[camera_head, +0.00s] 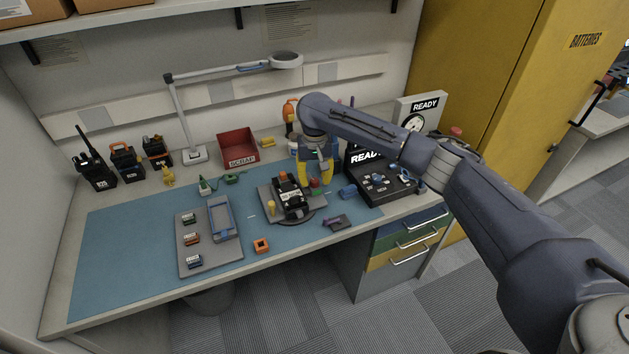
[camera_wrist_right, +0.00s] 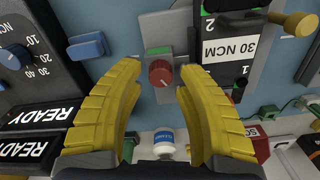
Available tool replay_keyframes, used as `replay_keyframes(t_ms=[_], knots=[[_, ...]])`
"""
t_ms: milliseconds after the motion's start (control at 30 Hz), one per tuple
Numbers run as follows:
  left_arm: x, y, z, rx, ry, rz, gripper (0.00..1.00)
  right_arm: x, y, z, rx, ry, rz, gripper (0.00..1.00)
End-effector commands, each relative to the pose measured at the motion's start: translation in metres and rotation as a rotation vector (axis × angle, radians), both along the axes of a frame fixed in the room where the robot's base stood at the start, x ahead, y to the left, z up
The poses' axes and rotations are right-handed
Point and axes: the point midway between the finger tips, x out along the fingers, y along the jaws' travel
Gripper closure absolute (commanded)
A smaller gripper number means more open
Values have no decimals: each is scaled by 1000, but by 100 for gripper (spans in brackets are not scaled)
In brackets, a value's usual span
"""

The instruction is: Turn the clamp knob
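A red round knob (camera_head: 314,183) with a pale pointer line sits on a small grey block at the right of the fixture on the bench. It shows clearly in the right wrist view (camera_wrist_right: 160,72). My right gripper (camera_head: 315,180) points down at it, with yellow fingers open. In the wrist view its fingertips (camera_wrist_right: 159,74) lie on either side of the knob, with a visible gap on both sides. The fixture (camera_head: 307,215) holds a black device labelled 30 NCM (camera_wrist_right: 231,47). My left gripper is not in view.
A yellow-topped post (camera_head: 271,206) stands on the fixture's left; a black READY unit (camera_head: 385,184) with dials stands right. A blue block (camera_head: 348,192) lies between. A grey parts tray (camera_head: 187,262), red scrap bin (camera_head: 238,149) and radios are farther left. The mat's front left is clear.

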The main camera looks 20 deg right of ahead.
Motion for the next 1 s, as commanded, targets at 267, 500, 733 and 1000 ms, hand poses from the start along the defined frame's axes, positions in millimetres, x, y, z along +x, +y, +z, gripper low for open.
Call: replay_keyframes(t_ms=[267, 500, 733, 1000], knots=[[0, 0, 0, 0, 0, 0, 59, 0, 0, -12, 1, 0, -1, 65], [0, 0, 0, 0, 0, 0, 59, 0, 0, -12, 1, 0, 0, 65], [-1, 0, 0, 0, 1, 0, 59, 0, 0, -12, 1, 0, 0, 83], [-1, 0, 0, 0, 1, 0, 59, 0, 0, -12, 0, 0, 0, 100]])
